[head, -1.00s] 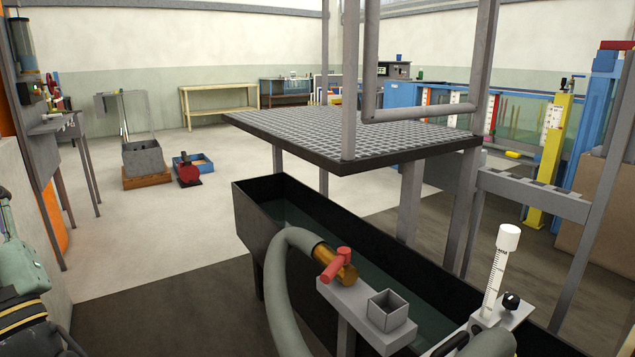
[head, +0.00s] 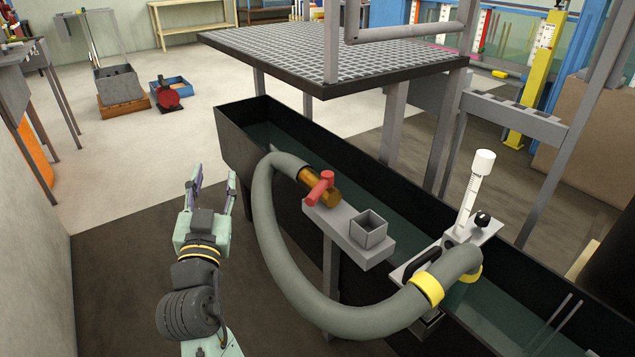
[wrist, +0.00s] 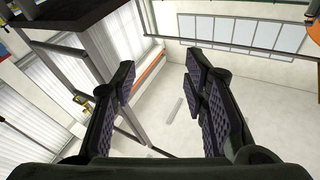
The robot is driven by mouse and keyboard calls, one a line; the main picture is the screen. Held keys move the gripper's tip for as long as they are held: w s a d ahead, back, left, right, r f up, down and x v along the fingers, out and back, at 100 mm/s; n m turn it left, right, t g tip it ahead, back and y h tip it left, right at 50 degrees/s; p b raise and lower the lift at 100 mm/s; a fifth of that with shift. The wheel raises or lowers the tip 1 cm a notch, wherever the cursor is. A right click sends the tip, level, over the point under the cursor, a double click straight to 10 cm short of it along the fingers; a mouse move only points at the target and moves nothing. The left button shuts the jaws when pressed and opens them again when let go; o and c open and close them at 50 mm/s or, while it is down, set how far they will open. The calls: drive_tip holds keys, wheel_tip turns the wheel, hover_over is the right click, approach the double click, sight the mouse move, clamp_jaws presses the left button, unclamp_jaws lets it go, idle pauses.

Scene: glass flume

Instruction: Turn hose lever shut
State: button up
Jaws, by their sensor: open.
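The red hose lever (head: 319,187) sits on a brass valve (head: 322,186) at the end of a thick grey hose (head: 266,235). The valve rests at the left end of a grey bracket shelf in the head view. My gripper (head: 211,180) is open and empty, to the left of the hose and lever, with its fingers pointing up and away. In the wrist view my gripper's two padded fingers (wrist: 160,90) stand wide apart with nothing between them. The lever does not show in the wrist view.
A long black water tank (head: 262,150) runs behind the bracket. A small grey square cup (head: 368,230) stands on the bracket shelf (head: 350,247). The hose loops low between my gripper and the bracket. A grated platform (head: 330,60) stands above the tank.

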sight(317, 192)
drive_tip(key=d+f+m+g+h, duration=0.1)
drive_tip(key=d+f+m+h, duration=0.1)
drive_tip(key=d, duration=0.3)
drive_tip(key=w+d+f+m+g+h, duration=0.1)
drive_tip(key=d+f+h, duration=0.3)
drive_tip(key=d, duration=0.1)
drive_tip(key=d+f+m+g+h+p, duration=0.1)
drive_tip(key=d+f+m+g+h, duration=0.1)
drive_tip(key=d+f, duration=0.2)
drive_tip(key=shift+w+d+m+h, duration=0.3)
drive_tip(key=shift+w+d+h, duration=0.1)
drive_tip(key=shift+d, duration=0.2)
drive_tip(key=p+x, duration=0.2)
drive_tip(key=x, duration=0.8)
drive_tip(key=shift+w+f, duration=0.1)
drive_tip(key=shift+a, duration=0.1)
clamp_jaws()
